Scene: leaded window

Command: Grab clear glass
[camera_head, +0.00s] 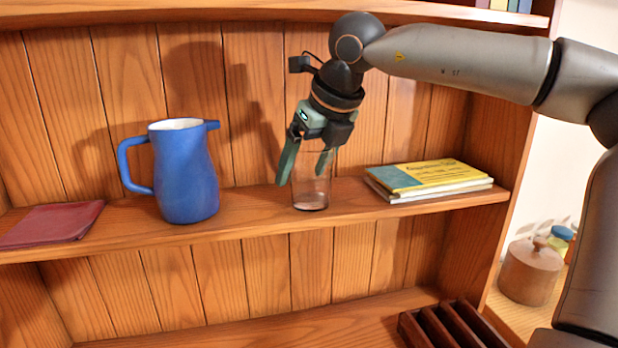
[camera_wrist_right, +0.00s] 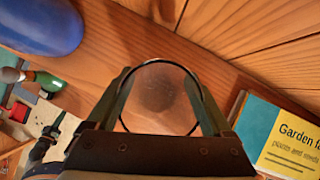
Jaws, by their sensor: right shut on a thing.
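The clear glass (camera_head: 311,190) is a see-through tumbler standing upright on the wooden shelf, right of the blue jug. My right gripper (camera_head: 305,168) reaches down from above and is shut on the glass, with its green fingers at the upper part. In the right wrist view, the round rim of the glass (camera_wrist_right: 158,66) sits between the two fingers (camera_wrist_right: 162,95). The base of the glass appears to be on the shelf.
A blue jug (camera_head: 186,180) stands left of the glass and a dark red book (camera_head: 50,224) lies further left. Books with a yellow and teal cover (camera_head: 430,176) lie to the right. The plank back wall (camera_head: 250,100) is close behind. A slotted wooden rack (camera_head: 450,325) is below.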

